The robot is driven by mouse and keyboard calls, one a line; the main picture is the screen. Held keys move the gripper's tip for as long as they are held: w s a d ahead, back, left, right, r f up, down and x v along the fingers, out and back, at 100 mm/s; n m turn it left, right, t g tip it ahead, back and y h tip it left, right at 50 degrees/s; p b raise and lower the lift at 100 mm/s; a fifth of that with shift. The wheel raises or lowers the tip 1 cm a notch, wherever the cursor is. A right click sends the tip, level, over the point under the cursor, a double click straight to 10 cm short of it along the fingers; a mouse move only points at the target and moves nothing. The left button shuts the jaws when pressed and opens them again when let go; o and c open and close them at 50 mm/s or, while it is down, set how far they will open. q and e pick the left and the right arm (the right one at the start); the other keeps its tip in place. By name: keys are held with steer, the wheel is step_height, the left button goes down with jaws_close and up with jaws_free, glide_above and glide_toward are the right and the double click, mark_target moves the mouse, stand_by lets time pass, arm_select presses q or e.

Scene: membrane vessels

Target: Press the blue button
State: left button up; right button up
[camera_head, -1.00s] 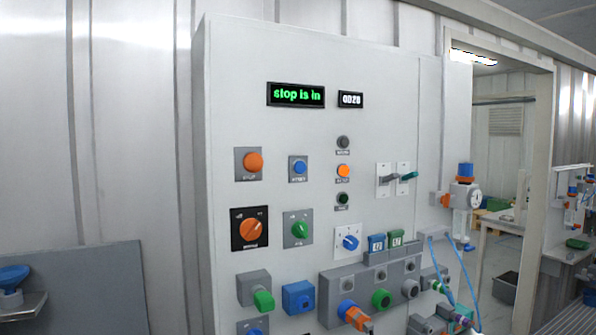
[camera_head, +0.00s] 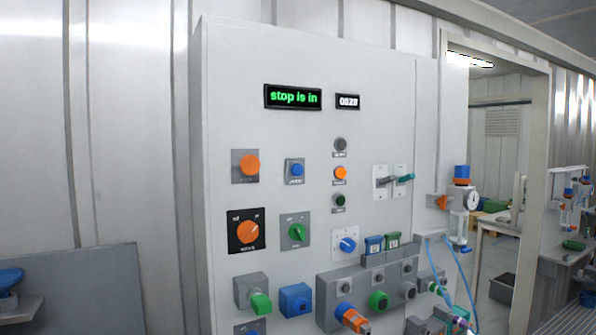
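The blue button (camera_head: 297,170) is a small round cap on a grey square plate, on the upper part of a light grey control panel (camera_head: 375,75). It sits just right of an orange mushroom button (camera_head: 250,166) and above a green rotary knob (camera_head: 296,232). Nothing touches or covers it. Neither of my grippers shows in the head view.
A green-lit display (camera_head: 293,97) reads "stop is in". A grey box with connectors (camera_head: 327,288) and a blue socket (camera_head: 296,300) jut out low on the panel. Two levers (camera_head: 393,179) stick out at right. A doorway opens further right.

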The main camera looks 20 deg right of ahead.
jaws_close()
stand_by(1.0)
